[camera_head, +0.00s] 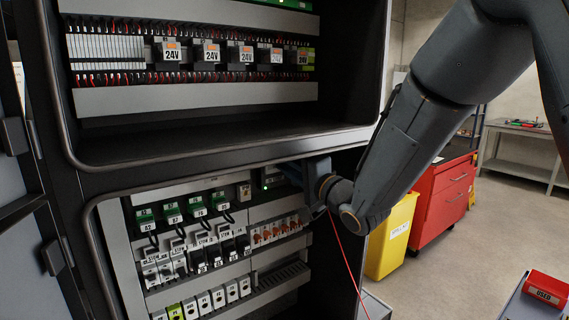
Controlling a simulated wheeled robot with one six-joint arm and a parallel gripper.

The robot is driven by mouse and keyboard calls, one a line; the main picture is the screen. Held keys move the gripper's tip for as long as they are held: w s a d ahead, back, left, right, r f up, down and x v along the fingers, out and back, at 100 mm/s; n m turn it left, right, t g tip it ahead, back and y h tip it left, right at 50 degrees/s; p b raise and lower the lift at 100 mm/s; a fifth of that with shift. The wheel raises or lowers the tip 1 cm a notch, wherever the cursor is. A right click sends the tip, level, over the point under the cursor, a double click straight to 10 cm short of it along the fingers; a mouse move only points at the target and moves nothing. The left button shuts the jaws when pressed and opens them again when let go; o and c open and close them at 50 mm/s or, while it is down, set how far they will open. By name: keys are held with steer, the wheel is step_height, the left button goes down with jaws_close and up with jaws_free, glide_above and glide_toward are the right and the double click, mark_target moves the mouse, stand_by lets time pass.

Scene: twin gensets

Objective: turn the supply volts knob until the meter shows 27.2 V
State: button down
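My gripper (292,172) reaches into the lower cabinet bay at its upper right. Its fingers are small, dark and partly hidden, so I cannot tell whether they are open or shut. Just left of it, a grey module (268,182) with a small lit green lamp shows in part, and my gripper and wrist cover its right side. I cannot make out the supply volts knob or a meter reading.
The lower bay holds rows of green-topped modules (172,212), breakers (204,258) and orange-red parts (277,231). Above is a bay with several "24V" relays (211,52). A thin red line (347,263) hangs below my wrist. A yellow bin (391,237) and red cabinet (441,196) stand right.

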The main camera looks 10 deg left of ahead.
steer(key=c, duration=1.6)
jaws_free()
steer(key=b+v, duration=0.2)
steer(key=v, duration=0.5)
steer(key=shift+s+d, duration=0.2)
steer(key=shift+d, duration=0.1)
